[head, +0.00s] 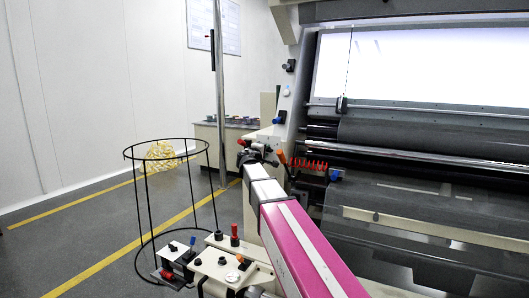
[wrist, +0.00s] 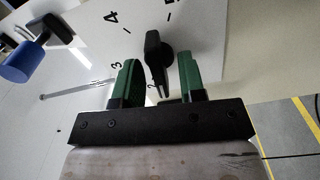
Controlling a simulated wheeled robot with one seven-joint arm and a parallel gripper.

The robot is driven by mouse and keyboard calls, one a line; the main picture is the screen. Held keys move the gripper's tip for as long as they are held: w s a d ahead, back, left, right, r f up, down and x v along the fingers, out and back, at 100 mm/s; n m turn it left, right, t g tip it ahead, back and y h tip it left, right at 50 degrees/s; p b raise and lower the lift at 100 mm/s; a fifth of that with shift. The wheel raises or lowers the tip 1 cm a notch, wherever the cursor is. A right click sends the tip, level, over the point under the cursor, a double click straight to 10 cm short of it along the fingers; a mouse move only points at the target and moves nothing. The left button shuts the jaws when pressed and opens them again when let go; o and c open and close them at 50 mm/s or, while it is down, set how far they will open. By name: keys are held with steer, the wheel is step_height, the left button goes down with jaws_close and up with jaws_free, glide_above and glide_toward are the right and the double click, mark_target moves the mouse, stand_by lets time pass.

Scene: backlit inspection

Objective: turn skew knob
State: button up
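The skew knob (wrist: 153,46) is a black pointer knob on a pale dial plate (wrist: 100,45) with printed numbers and tick marks, in the wrist view. Its narrow pointer end lies toward my gripper, near a partly hidden number that looks like 2. My gripper (wrist: 159,60) has two green fingers, spread apart, with the knob's pointer end in the gap between them. Clear gaps show on both sides, so neither finger appears to touch it. In the head view my magenta and white arm reaches to the machine's side frame; the knob cannot be made out there.
A blue-ended black handle (wrist: 27,60) sticks out left of the dial in the wrist view. In the head view a red coiled cable (head: 308,164) is right of my arm's end.

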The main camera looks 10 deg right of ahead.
steer(key=v, duration=1)
steer(key=shift+s+a, duration=0.2)
steer(key=shift+s, duration=0.1)
